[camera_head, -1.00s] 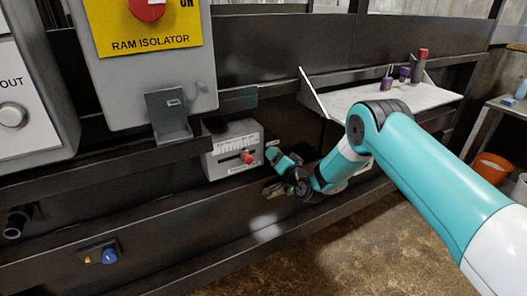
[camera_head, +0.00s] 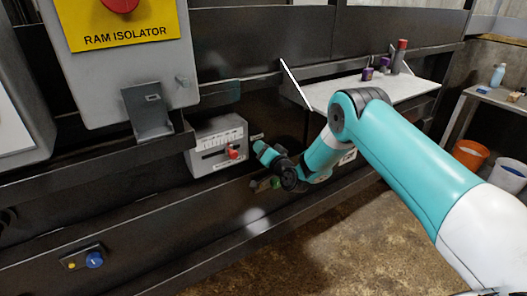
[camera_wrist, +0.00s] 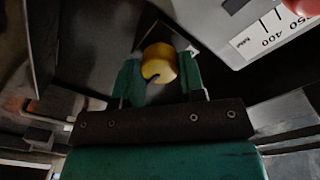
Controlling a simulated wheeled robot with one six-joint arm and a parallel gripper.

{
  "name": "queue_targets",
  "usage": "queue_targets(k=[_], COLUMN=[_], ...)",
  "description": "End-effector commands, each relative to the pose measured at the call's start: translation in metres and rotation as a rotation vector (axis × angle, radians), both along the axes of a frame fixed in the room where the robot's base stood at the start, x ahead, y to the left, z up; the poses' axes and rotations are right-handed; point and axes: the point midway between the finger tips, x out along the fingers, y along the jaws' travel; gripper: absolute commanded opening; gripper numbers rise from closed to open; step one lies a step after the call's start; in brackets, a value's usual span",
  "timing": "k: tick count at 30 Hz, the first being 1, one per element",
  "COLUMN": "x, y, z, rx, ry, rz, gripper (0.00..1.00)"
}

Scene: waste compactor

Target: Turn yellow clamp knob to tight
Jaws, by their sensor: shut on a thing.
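The yellow clamp knob (camera_wrist: 160,63) shows in the wrist view as a round brass-yellow piece with a dark notch at its lower edge. My gripper (camera_wrist: 157,78) has one green finger on each side of it and is shut on it. In the head view my gripper (camera_head: 266,184) is against the dark frame, below and right of the grey scale box. The knob cannot be made out there, and I cannot read its tight mark in either view.
The grey scale box (camera_head: 208,137) with a red slider knob (camera_head: 233,153) is close to my gripper. A white shelf (camera_head: 365,93) with small bottles is to the right. A blue knob (camera_head: 94,260) is at lower left. The floor at lower right is clear.

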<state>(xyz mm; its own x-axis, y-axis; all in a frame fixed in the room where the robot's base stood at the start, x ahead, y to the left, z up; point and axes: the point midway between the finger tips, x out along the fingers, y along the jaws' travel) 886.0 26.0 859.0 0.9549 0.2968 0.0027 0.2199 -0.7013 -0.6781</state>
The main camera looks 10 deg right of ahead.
Motion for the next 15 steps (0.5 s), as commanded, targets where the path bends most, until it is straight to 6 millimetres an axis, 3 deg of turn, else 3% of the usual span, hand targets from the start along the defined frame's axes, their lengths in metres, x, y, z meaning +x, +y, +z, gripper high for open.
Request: queue_targets(k=[15], x=[-0.0006], y=[0.0011], z=[-0.0108], rx=[-0.370], ry=[-0.129], rz=[0.002], gripper=[0.14])
